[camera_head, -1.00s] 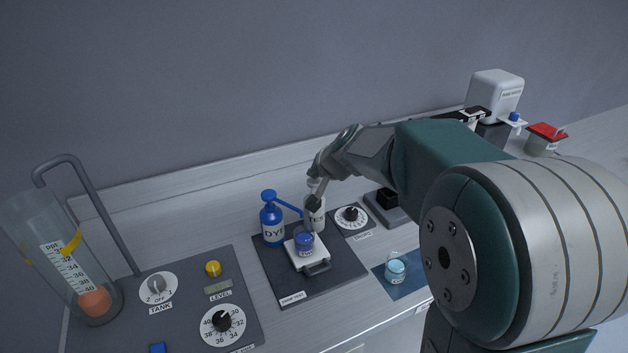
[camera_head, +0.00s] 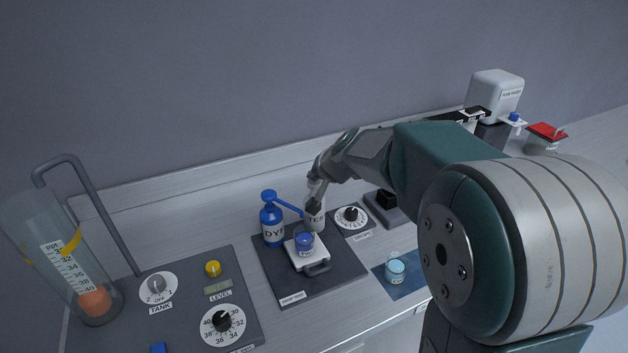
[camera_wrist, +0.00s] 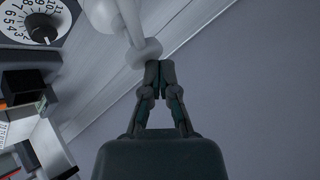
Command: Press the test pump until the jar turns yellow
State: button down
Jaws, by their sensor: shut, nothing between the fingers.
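The white test pump (camera_head: 317,221), labelled TEST, stands upright at the back of the dark pump-test mat (camera_head: 285,279). Its upper part is partly hidden behind my gripper in the head view. A small jar with blue contents (camera_head: 304,242) sits on a white stand in front of it. My gripper (camera_head: 312,206) is shut and empty, at the pump's top. In the wrist view the shut fingertips (camera_wrist: 160,66) overlap the edge of the pump's white round head (camera_wrist: 144,52); I cannot tell whether they touch.
A blue dye pump (camera_head: 272,222) stands just left, its spout reaching toward the jar. A pale-blue jar (camera_head: 395,271) sits on a blue mat. The tank panel and tall cylinder (camera_head: 62,265) are at left.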

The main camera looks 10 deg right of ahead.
aim_at(315, 183)
jog(key=shift+f, duration=0.45)
dwell(0.5)
jog(key=shift+r, duration=1.2)
jog(key=shift+r, duration=2.55)
jog(key=shift+s, duration=0.1)
